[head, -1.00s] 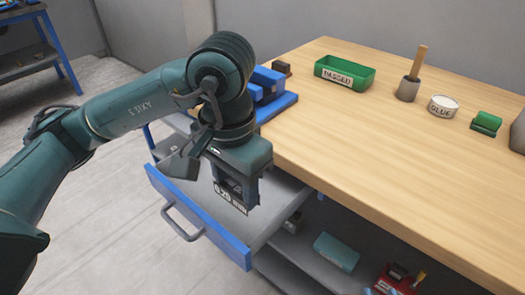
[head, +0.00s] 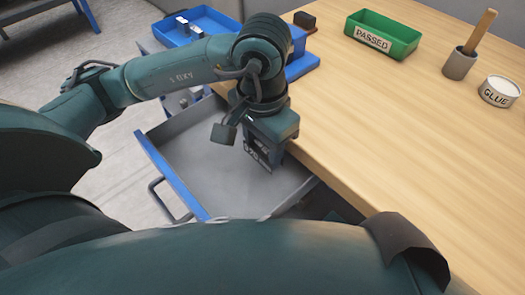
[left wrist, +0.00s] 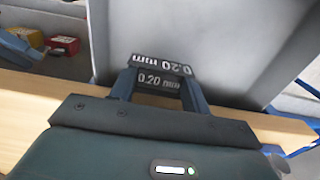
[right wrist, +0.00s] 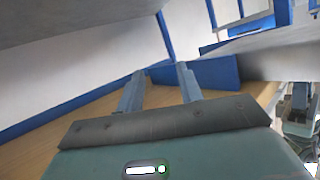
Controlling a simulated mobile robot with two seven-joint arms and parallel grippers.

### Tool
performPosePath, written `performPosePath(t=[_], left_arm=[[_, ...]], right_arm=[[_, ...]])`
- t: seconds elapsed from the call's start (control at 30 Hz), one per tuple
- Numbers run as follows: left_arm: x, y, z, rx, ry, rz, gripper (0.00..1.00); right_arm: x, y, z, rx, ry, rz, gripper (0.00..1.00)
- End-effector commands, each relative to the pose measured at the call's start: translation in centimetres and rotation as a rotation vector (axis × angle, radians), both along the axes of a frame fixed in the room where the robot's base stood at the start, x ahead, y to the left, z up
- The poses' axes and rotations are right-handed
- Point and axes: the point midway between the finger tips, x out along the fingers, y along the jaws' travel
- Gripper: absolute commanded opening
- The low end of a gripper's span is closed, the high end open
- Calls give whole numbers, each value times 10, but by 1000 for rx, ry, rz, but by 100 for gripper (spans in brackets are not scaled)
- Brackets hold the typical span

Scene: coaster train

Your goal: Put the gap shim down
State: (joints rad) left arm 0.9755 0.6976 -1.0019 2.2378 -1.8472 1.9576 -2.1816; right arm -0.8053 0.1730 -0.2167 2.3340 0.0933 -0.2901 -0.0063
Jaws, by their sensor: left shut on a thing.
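The gap shim (head: 257,157) is a dark plate with a white label. In the left wrist view the shim (left wrist: 161,66) reads "0.20 mm". My left gripper (left wrist: 160,88) is shut on it, with a finger at each side. In the head view my left gripper (head: 264,150) points down over the open drawer (head: 176,178), near the bench edge; its height above the drawer floor is unclear. My right gripper (right wrist: 160,90) shows only in its own wrist view, with fingers apart and nothing seen between them.
The drawer's grey floor looks bare where visible. A blue tray (head: 176,36) holds small parts. My own arm covers the foreground.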

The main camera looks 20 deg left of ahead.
Motion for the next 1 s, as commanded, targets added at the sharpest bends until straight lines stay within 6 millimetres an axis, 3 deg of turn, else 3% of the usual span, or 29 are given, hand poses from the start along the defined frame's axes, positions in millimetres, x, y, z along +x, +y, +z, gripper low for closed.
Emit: performPosePath(t=[0.17, 0.57, 0.6, 0.87, 1.0], left_arm=[[-1, 0, -24, 0, 2, 0, 23], [0, 0, -31, 0, -1, 0, 23], [0, 0, -31, 0, -1, 0, 47], [0, 0, -29, 0, 0, 1, 68], [0, 0, -29, 0, 0, 1, 68]], right_arm=[[2, -1, 4, 1, -15, -2, 36], [3, -2, -1, -5, -29, -2, 36], [2, -3, 2, -5, -37, -3, 36], [1, -4, 4, -7, -37, -4, 36], [0, -4, 4, -7, -33, -3, 36]])
